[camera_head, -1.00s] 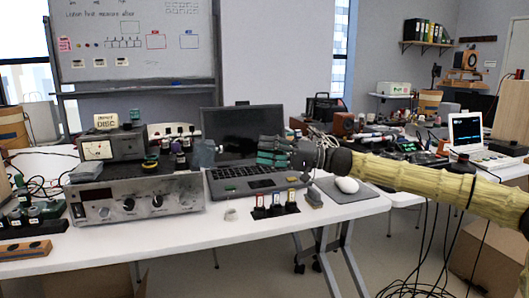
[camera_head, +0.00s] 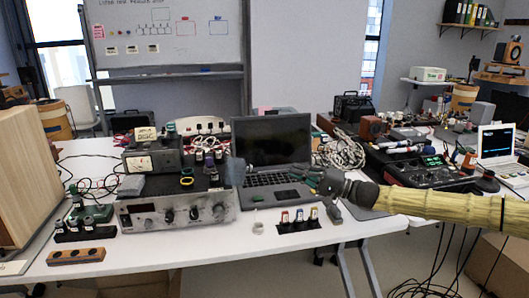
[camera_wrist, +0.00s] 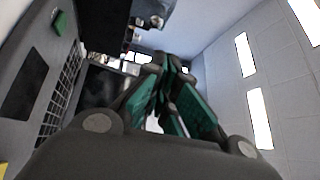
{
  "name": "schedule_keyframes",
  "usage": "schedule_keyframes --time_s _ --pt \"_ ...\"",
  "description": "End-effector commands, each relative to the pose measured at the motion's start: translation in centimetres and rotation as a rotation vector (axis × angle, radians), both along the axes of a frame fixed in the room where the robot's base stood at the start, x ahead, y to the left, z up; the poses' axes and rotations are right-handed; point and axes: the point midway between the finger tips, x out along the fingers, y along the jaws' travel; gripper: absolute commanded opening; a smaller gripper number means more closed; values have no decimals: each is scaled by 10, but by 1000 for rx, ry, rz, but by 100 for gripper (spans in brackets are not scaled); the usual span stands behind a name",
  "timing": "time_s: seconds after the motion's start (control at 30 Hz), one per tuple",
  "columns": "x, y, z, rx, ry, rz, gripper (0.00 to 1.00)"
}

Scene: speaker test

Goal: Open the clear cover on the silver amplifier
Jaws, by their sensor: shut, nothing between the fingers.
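The silver amplifier (camera_head: 150,213) with black knobs stands at the front of the white table, left of the laptop. A bluish-grey, see-through-looking piece (camera_head: 236,172) stands up at its right end; I cannot tell whether this is the clear cover. No other clear cover can be made out on its front. My gripper (camera_head: 308,178) reaches in from the right, over the right side of the laptop keyboard, apart from the amplifier. In the wrist view, its green-padded fingers (camera_wrist: 165,65) come together, shut and empty.
The open laptop (camera_head: 270,140) is beside the amplifier. A small black rack (camera_head: 297,225) with several coloured-top pieces stands in front of it. Meter boxes (camera_head: 150,160) and knobs sit above and behind the amplifier. A large wooden speaker (camera_head: 22,170) fills the left edge.

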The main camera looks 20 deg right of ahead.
Motion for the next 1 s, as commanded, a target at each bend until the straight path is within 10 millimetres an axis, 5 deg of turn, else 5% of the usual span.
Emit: schedule_keyframes --time_s 0.63,1.0 --pt "-20 -14 -14 53 183 -134 0" --pt "5 9 -12 52 185 -134 0"
